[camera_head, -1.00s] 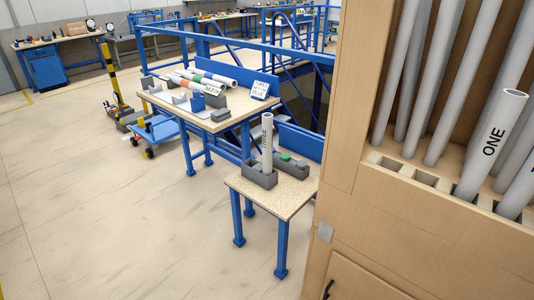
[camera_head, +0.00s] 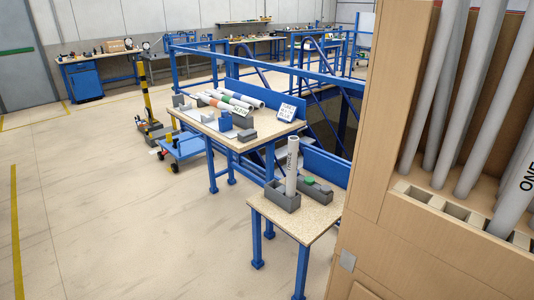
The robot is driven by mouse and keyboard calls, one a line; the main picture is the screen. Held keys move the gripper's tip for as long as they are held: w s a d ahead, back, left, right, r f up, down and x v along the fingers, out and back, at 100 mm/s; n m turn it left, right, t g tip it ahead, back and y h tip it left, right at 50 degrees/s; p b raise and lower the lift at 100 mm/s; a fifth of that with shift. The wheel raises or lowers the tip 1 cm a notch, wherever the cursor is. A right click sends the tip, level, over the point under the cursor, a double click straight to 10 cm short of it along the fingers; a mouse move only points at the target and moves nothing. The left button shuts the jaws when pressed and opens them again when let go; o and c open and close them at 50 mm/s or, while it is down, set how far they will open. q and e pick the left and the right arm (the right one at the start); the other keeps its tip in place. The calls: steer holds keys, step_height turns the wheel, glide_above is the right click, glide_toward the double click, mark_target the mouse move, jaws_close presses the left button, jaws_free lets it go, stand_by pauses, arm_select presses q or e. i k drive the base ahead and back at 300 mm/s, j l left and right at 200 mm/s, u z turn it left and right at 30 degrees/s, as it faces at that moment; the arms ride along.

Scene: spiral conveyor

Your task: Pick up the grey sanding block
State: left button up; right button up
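A small dark grey block (camera_head: 248,135) lies near the front right corner of the larger blue-legged table (camera_head: 275,130); it may be the sanding block, but it is too small to be sure. Other grey pieces share that table, including a grey block (camera_head: 244,118) just behind it. On the smaller table (camera_head: 310,222) stands a grey holder (camera_head: 282,197) with an upright marked tube (camera_head: 292,160) in it. Beside it is a dark grey unit with a green top (camera_head: 308,180). Neither of my grippers is in view.
A wooden cabinet (camera_head: 400,240) with several grey tubes fills the right side. Blue railings (camera_head: 300,75) run behind the tables. A blue cart (camera_head: 184,147) stands left of the larger table. The floor (camera_head: 110,210) at left and front is clear.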

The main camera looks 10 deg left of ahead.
mark_target(245, 137)
steer(key=i+j+z, duration=0.15)
steer(key=z, duration=0.25)
steer(key=i+j+z, duration=0.2)
steer(key=z, duration=0.25)
steer(key=i+j+z, duration=0.25)
steer(key=j, duration=0.3)
steer(key=i+j+z, duration=0.1)
steer(key=j, duration=0.2)
steer(key=i+j, duration=0.15)
steer(key=j, duration=0.25)
steer(key=i+j, duration=0.15)
steer(key=j, duration=0.2)
steer(key=i+j+z, duration=0.1)
steer(key=j, duration=0.3)
steer(key=i+j, duration=0.15)
steer(key=j, duration=0.25)
steer(key=i+j, duration=0.15)
steer(key=j, duration=0.25)
steer(key=i+j, duration=0.15)
steer(key=j, duration=0.2)
steer(key=z, duration=0.05)
